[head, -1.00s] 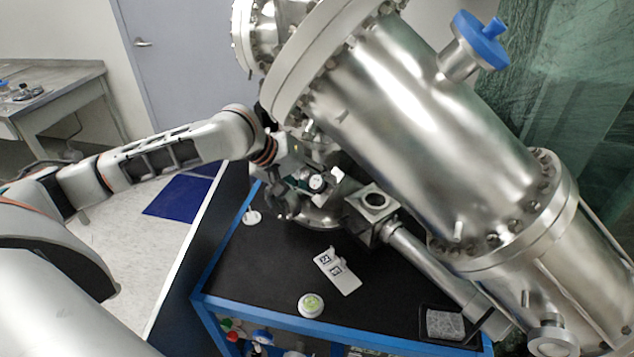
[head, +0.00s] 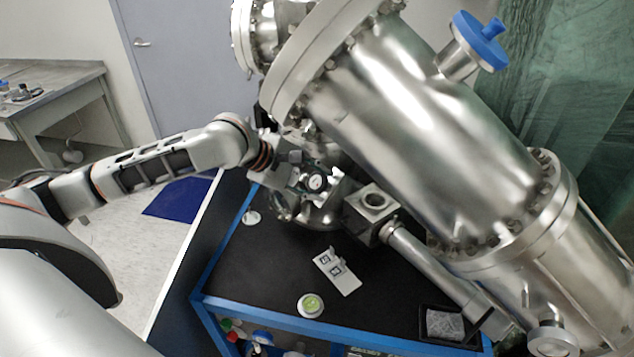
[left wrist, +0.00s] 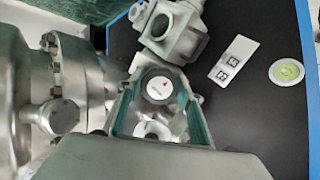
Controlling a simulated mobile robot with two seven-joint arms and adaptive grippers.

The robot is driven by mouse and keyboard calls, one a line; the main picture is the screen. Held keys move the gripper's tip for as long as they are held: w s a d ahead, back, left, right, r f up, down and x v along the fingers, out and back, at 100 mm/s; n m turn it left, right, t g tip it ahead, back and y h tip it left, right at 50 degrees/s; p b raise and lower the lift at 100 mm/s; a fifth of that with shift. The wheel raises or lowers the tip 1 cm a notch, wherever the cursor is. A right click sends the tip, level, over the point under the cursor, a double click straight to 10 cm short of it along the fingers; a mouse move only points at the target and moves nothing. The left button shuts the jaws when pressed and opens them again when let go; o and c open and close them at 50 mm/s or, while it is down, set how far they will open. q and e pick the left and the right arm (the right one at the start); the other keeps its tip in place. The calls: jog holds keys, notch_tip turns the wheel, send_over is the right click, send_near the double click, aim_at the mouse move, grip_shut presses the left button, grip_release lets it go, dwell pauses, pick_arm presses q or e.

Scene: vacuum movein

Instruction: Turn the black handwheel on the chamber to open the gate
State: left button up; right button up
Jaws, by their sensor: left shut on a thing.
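The black handwheel (left wrist: 158,84) shows in the left wrist view as a dark round knob with a white face and a small red mark. In the head view its white face (head: 316,182) shows below the big steel chamber (head: 420,130), partly hidden around the rim. My left gripper (left wrist: 160,76) has its teal-padded fingers on either side of the handwheel and is shut on it. In the head view the left gripper (head: 302,186) is at the handwheel, its fingers hard to make out against the metal. The gate itself cannot be made out.
A steel block with a round opening (head: 374,203) sits right of the handwheel. A white plate with printed markers (head: 337,271) and a green-topped disc (head: 311,305) lie on the black cart top (head: 260,265). A small tray (head: 447,325) is at the front right.

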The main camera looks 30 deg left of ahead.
pick_arm(q)
jog(key=shift+n, duration=0.9)
jog(key=o, duration=1.1)
jog(key=v, duration=1.2)
jog(key=shift+s, duration=0.1)
